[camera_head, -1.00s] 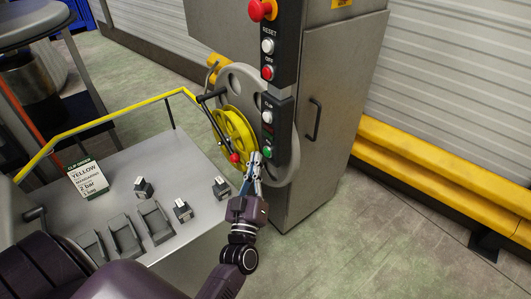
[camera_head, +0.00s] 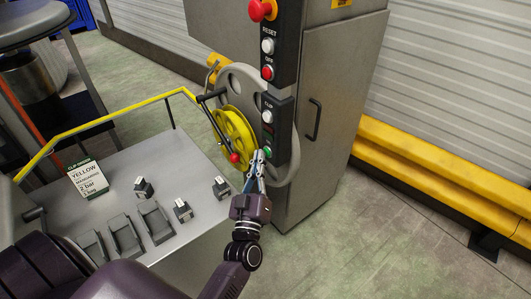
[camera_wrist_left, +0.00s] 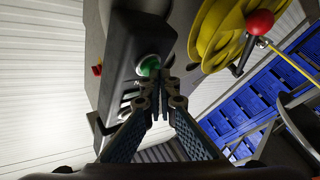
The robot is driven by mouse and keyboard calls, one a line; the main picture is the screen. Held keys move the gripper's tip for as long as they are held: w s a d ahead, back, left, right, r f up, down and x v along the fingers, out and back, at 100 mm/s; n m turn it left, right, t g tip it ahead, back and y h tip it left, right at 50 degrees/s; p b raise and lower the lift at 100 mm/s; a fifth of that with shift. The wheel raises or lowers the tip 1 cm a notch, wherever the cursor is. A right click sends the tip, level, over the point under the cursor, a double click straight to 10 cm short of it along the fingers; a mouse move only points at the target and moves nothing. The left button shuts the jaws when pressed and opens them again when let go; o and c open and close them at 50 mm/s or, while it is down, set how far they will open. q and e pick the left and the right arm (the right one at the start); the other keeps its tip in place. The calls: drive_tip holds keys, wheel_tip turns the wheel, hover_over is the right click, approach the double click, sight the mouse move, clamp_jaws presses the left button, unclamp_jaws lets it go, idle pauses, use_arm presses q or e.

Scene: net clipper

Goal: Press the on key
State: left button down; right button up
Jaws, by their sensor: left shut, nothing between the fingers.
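The green on key (camera_head: 268,152) is the lowest button on the black control panel (camera_head: 282,130) of the grey machine. It also shows in the left wrist view as a green button (camera_wrist_left: 149,66) just beyond my fingertips. My left gripper (camera_head: 257,157) is shut and empty, its tips just left of and slightly below the green key in the head view. In the left wrist view the left gripper's fingertips (camera_wrist_left: 161,85) sit beside the key's lower edge; I cannot tell if they touch it. My right gripper is not in view.
Above are a red off key (camera_head: 267,73), a white reset key (camera_head: 267,46) and a red emergency stop (camera_head: 262,10). A yellow reel (camera_head: 233,133) with a red-knobbed crank (camera_head: 234,158) is close left. A grey table (camera_head: 120,185) holds small blocks. Open floor lies right.

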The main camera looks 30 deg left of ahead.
use_arm(q)
drive_tip(key=shift+w+d, duration=0.1)
drive_tip(key=shift+w, duration=0.15)
drive_tip(key=shift+s, duration=0.1)
idle(0.5)
drive_tip(key=shift+s+a+p, duration=0.3)
drive_tip(key=shift+s, duration=0.4)
drive_tip(key=s, duration=0.1)
drive_tip(key=s+a+p, duration=0.1)
drive_tip(key=s, duration=0.1)
drive_tip(key=s+a, duration=0.1)
drive_tip(key=shift+s, duration=0.3)
idle(0.6)
